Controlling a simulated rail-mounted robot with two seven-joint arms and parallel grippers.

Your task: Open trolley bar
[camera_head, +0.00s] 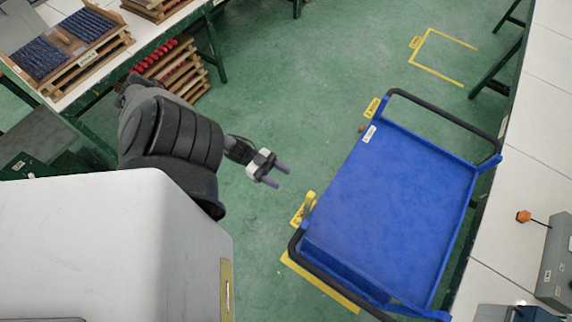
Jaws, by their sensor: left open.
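A blue trolley (385,205) with black handles at both ends stands on the green floor, right of centre. A yellow bar piece (308,203) stands beside its near left corner, close to the black handle. My left gripper (280,176) is open and empty, left of the trolley and a little beyond the yellow piece, apart from both. I cannot tell from this view whether the yellow piece blocks the trolley. My right gripper is not in view.
Another yellow piece (372,107) is by the trolley's far left corner. A white table (535,150) runs along the right side, close to the trolley. A table with trays (65,45) is at upper left. Green floor (310,80) is clear between them.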

